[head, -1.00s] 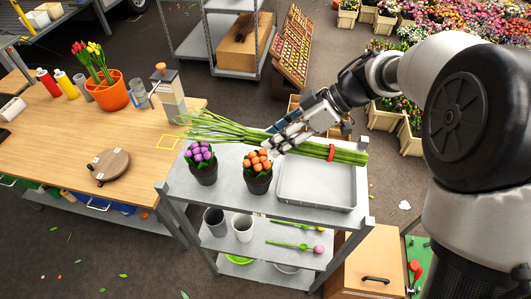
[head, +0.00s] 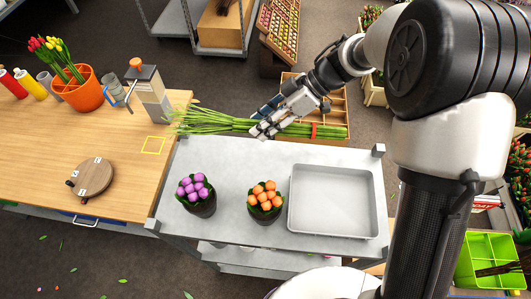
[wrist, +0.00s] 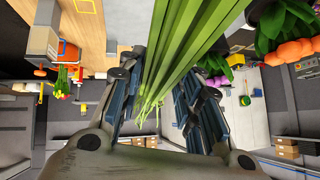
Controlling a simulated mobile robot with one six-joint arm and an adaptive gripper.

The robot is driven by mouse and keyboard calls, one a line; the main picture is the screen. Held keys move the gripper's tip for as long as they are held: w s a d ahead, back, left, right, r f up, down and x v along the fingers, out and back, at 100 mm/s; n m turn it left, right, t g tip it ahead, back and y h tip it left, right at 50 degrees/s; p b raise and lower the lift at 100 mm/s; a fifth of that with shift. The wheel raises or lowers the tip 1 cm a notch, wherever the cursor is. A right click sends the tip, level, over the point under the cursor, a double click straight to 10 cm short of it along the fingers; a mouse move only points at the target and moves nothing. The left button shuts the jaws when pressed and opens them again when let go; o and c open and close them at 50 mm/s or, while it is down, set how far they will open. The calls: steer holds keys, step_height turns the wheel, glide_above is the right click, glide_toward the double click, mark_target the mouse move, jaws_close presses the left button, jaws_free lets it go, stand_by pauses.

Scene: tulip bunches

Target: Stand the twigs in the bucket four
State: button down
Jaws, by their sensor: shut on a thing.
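My gripper (head: 264,130) is shut on a long bundle of green twigs (head: 330,131) tied with a red band. The bundle lies level, its loose thin ends pointing left, and is held in the air near the grey cart's far edge. In the wrist view the green stems (wrist: 172,55) run between the two fingers. An orange bucket (head: 85,97) holding red and yellow tulips stands on the wooden table. No bucket marked four can be made out. Dark brown twigs (head: 500,268) lie in a green crate at the lower right.
The grey cart top (head: 235,165) carries a purple flower pot (head: 200,204), an orange flower pot (head: 266,212) and an empty grey tray (head: 378,205). The wooden table (head: 30,145) at left holds bottles, a jug and a round board (head: 93,178). The cart's back-left area is clear.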

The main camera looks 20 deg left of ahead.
step_height(320, 180, down, 9)
steer(key=shift+f, duration=0.1)
step_height(320, 180, down, 3)
steer(key=shift+f, duration=0.1)
steer(key=shift+w+f, duration=0.1)
steer(key=shift+f, duration=0.3)
steer(key=c, duration=1.2)
jaws_free()
steer(key=shift+f, duration=0.1)
steer(key=shift+o, duration=0.2)
